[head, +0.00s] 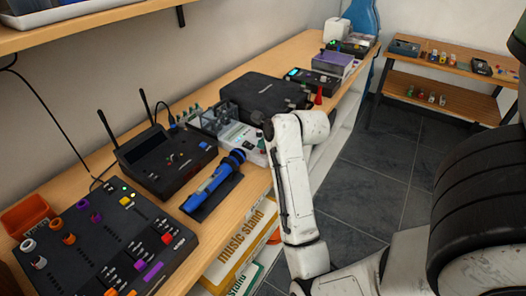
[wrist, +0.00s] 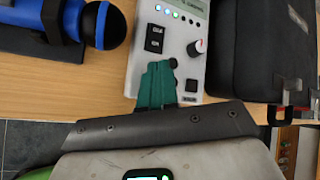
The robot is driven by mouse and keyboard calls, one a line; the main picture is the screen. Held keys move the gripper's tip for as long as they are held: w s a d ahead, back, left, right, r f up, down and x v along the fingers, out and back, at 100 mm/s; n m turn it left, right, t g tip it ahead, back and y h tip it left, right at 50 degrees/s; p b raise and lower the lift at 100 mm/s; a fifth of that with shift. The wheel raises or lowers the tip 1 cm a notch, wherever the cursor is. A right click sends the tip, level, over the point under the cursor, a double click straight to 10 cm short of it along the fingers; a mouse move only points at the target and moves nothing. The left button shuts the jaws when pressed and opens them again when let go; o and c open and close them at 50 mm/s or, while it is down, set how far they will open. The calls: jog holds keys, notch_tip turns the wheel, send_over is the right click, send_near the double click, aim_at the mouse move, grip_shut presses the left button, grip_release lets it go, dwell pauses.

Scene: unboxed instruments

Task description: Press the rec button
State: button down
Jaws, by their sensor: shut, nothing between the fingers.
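A white device (wrist: 176,22) with a row of lit lights, a dark rocker switch, a knob (wrist: 196,47) and small dark buttons (wrist: 190,85) lies in front of my gripper in the wrist view. I cannot read which button is rec. My gripper (wrist: 159,68) has teal fingers, closed together and empty, with the tips over the device's near part beside a small dark round button. I cannot tell whether they touch it.
A blue microphone (head: 215,180) on a dark base lies left of the device. A black case (head: 262,92) stands right of it. A black receiver with antennas (head: 165,160) and a mixer (head: 105,235) are further left on the wooden shelf. A red cone (head: 318,97) stands near the edge.

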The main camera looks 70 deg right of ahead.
jog(key=shift+f, duration=0.4)
dwell(0.7)
jog(key=shift+r, duration=0.1)
jog(key=shift+r+p, duration=0.7)
jog(key=shift+r, duration=0.05)
jog(key=shift+r, duration=0.1)
notch_tip(320, 180, up, 5)
jog(key=p, duration=0.5)
dwell(0.9)
